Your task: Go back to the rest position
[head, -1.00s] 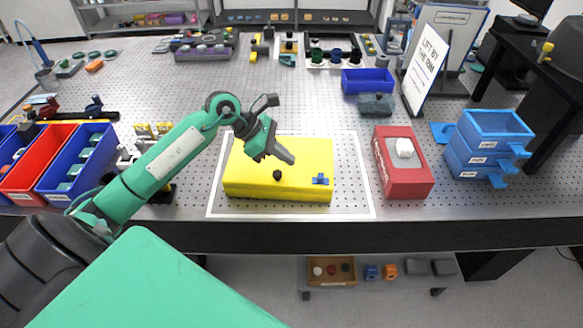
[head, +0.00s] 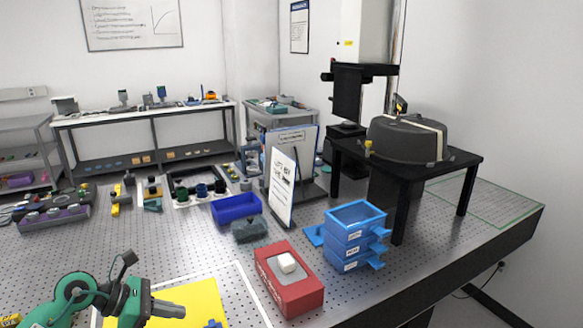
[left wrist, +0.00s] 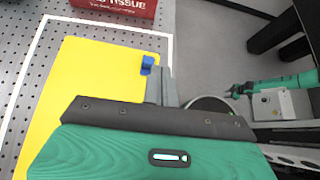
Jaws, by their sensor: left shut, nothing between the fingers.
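My left gripper (head: 180,310) is at the lower left of the head view, over the yellow box (head: 205,300). Its fingers are shut with nothing between them; they also show in the left wrist view (left wrist: 159,72). A small blue piece (left wrist: 147,65) sits on the yellow top beside the fingertips in that view; I cannot tell whether they touch it. My right gripper is not seen in either view.
A red tissue box (head: 297,297) stands right of the yellow box. Blue stacked trays (head: 355,238), a leaning white sign (head: 281,185) and a blue bin (head: 236,208) stand farther back. A black stand (head: 405,170) carries a grey round housing (head: 400,140).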

